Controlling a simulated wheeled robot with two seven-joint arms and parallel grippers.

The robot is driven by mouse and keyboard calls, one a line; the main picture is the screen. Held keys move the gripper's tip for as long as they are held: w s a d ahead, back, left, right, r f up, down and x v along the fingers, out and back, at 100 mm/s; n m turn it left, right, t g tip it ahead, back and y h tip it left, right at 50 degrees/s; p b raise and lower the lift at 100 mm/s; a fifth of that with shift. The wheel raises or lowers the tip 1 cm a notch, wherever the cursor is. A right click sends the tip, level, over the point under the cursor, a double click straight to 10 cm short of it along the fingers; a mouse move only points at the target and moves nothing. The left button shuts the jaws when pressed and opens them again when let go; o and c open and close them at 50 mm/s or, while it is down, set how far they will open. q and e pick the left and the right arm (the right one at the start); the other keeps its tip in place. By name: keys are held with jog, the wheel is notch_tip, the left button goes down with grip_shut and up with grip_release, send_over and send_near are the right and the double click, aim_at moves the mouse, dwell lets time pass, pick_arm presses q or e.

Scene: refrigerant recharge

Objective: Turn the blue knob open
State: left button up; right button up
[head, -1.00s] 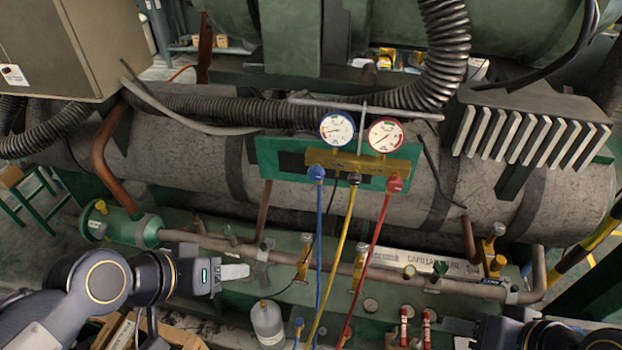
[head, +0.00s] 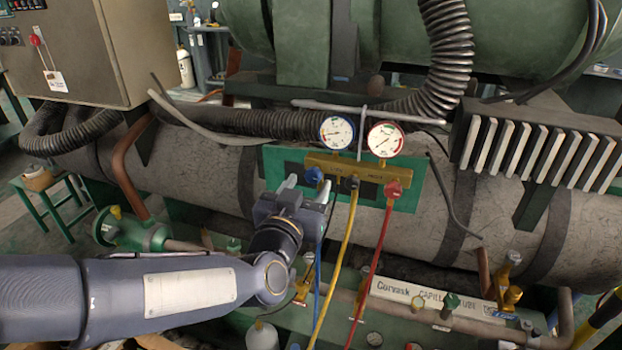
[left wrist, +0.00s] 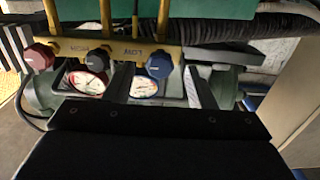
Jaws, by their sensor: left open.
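The blue knob (head: 314,175) is at the left end of the brass gauge manifold (head: 345,167). My left gripper (head: 305,186) is open, just in front of and below the manifold's left end, with its fingertips close to the blue knob. In the left wrist view the blue knob (left wrist: 159,66) appears between the two grey fingers. I cannot tell whether either finger touches it. The black knob (left wrist: 98,56) and red knob (left wrist: 40,57) are beside it. My right gripper is not in view.
Two gauges, blue-rimmed (head: 337,133) and red-rimmed (head: 385,139), stand above the manifold. A yellow hose (head: 337,262) and a red hose (head: 372,262) hang below it; the blue hose (head: 317,285) is partly behind my gripper. A large pipe lies behind.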

aim_at(312, 179)
pick_arm(q)
jog(key=shift+x, duration=2.1)
jog(key=c, duration=1)
jog(key=shift+o, duration=0.2)
jog(key=shift+f+n+b, duration=0.15)
jog(key=shift+n+b, duration=1.5)
jog(key=shift+n, duration=0.25)
jog(key=n+b, duration=0.3)
jog(key=n, duration=0.2)
jog(key=shift+b, duration=0.3)
jog(key=n+b, duration=0.3)
jog(key=n, duration=0.2)
jog(key=shift+n, duration=0.4)
jog(key=n+b, duration=0.2)
jog(key=n, duration=0.3)
jog(key=shift+n+b, duration=0.3)
